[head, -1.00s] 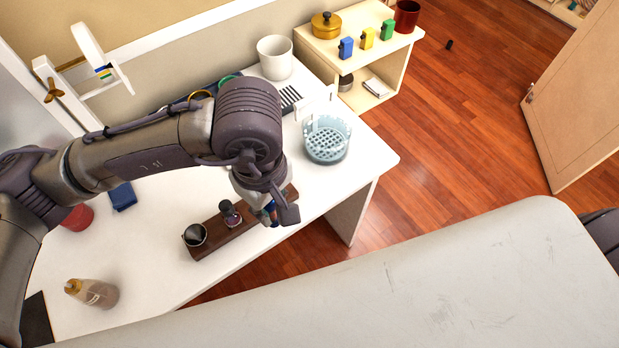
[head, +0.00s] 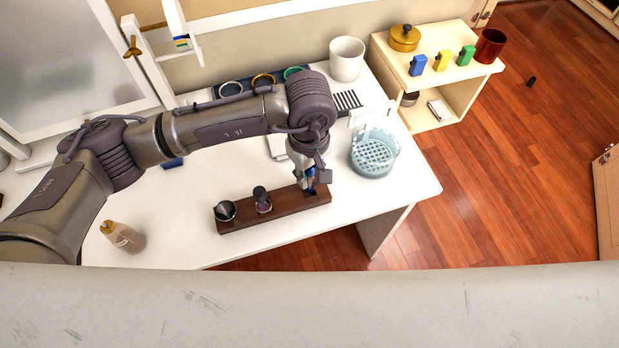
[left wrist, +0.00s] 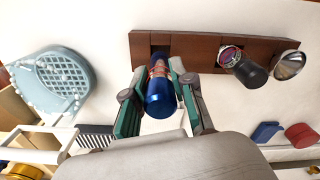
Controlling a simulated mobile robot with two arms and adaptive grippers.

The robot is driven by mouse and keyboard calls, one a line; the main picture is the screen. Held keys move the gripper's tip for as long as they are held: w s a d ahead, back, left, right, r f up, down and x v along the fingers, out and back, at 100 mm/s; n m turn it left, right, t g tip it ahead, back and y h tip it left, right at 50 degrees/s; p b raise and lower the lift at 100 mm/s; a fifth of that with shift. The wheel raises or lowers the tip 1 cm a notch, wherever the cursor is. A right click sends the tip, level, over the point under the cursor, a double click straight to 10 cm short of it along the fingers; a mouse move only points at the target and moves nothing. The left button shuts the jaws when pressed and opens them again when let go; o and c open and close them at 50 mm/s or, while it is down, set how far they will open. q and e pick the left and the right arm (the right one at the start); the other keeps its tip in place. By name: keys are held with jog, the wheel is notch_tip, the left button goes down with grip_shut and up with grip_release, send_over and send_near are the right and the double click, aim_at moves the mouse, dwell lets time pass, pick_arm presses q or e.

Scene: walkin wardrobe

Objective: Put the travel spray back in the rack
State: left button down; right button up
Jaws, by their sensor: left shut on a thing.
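The travel spray, a blue bottle with a reddish band (left wrist: 160,95), is held between the fingers of my left gripper (left wrist: 160,100). In the head view the gripper (head: 309,182) is over the right end of the dark wooden rack (head: 288,208). In the left wrist view the rack (left wrist: 200,48) has a dark square slot (left wrist: 160,50) just beyond the bottle. The bottle lines up with this slot; I cannot tell how far it is inside. A dark-capped bottle (head: 262,198) and a silver-topped item (head: 225,211) occupy the other rack places. My right gripper is out of view.
A pale blue round basket (head: 375,155) stands right of the rack. A white cup (head: 347,58) is at the back. A brown bottle (head: 122,238) is at the front left. White tabletop (head: 190,190) is clear left of the rack.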

aim_at(309, 184)
pick_arm(q)
notch_tip(309, 184, down, 3)
jog(key=shift+f+p, duration=0.2)
jog(key=shift+p, duration=0.35)
jog(key=shift+f, duration=0.25)
jog(key=shift+f, duration=0.2)
jog(key=c, duration=1)
grip_release()
jog(key=shift+o, duration=0.2)
